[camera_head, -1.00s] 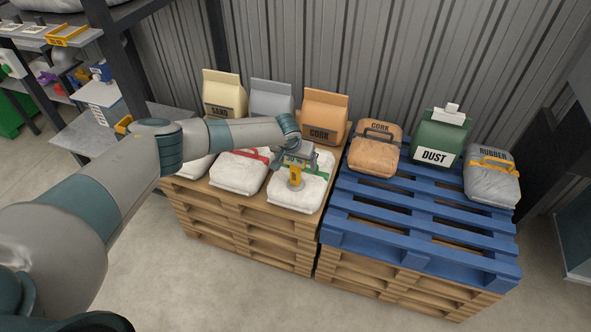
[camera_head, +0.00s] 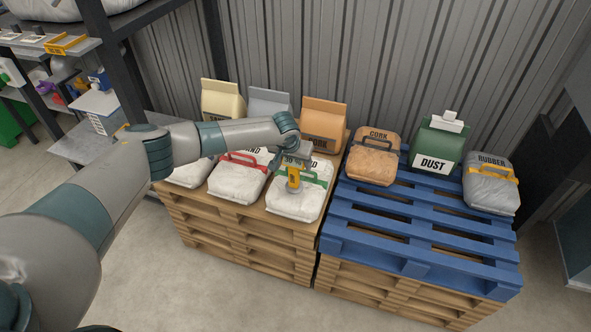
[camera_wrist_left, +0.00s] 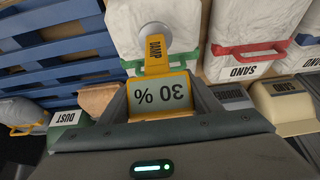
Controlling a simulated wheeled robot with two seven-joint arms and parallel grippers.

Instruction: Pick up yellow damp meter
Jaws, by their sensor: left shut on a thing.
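The yellow damp meter (camera_head: 293,181) has a grey screen reading 30 % and a yellow neck marked DAMP. It is in front of the white bag with a green handle (camera_head: 313,201). My left gripper (camera_head: 297,161) is shut on the damp meter from above. In the left wrist view the meter (camera_wrist_left: 156,69) is between the fingers, its round silver end towards the white bag (camera_wrist_left: 190,13). I cannot tell whether that end touches the bag. The gripper hides the meter's upper part in the head view. My right gripper is not in view.
White bags stand on the wooden pallet stack (camera_head: 229,235), with a cream, a grey and an orange bag (camera_head: 324,126) behind. The blue pallet (camera_head: 410,233) bears the cork bag (camera_head: 374,163), green dust bag (camera_head: 436,145) and rubber bag (camera_head: 491,188); its front is clear. Shelves are at the left.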

